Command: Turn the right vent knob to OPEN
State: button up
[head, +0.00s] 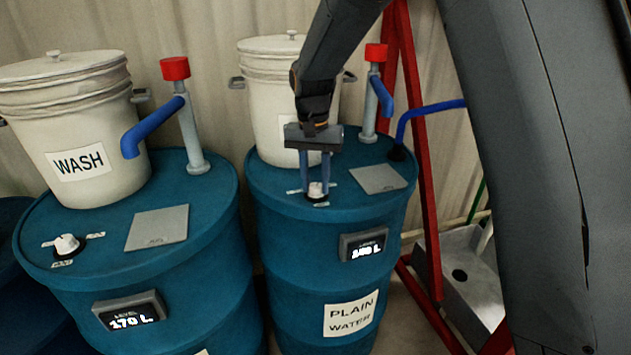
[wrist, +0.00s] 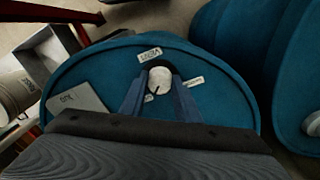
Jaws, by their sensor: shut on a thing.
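The right vent knob (head: 315,189) is a small white knob on top of the right blue drum (head: 270,187), which is labelled PLAIN WATER. My gripper (head: 315,186) points down at it, with its two blue fingers shut on the knob's sides. In the wrist view the white knob (wrist: 160,79) sits between the fingers (wrist: 158,85), with a dark pointer mark toward its lower left. Small white labels surround it; the one above reads VENT (wrist: 149,54), upside down. The words on the side labels are too small to read.
The left drum (head: 215,205) has its own white vent knob (head: 66,244) and a WASH bucket (head: 75,120). Behind my gripper stand a white bucket (head: 270,75) and a red-topped pump (head: 376,54). A grey plate (head: 378,179) lies right of the knob. A red frame (head: 418,150) stands farther right.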

aim_at(315, 186)
jog(key=shift+w+r, duration=0.1)
jog(key=shift+r, duration=0.05)
jog(key=o, duration=1)
jog(key=shift+o, duration=0.2)
notch_tip(315, 186, up, 8)
jog(key=shift+a+f+b, duration=0.15)
jog(key=shift+b, duration=1.05)
jog(key=s+d+f+n, duration=0.1)
jog(key=s+d+f, duration=0.6)
jog(key=s+d, duration=0.3)
jog(key=shift+s+d+f+n+t, duration=0.15)
jog(key=shift+s+d+n+t, duration=0.2)
jog(key=shift+d, duration=0.4)
jog(key=shift+n+t, duration=0.45)
jog(key=shift+n, duration=0.2)
jog(key=s+d+f, duration=0.2)
jog(key=s, duration=0.2)
jog(key=s+d+f, duration=0.1)
jog(key=s+d, duration=0.1)
jog(key=s, duration=0.2)
jog(key=s+d+f, duration=0.2)
jog(key=s, duration=0.2)
jog(key=shift+f+b, duration=0.3)
jog(key=shift+f, duration=0.05)
jog(key=shift+c, duration=0.5)
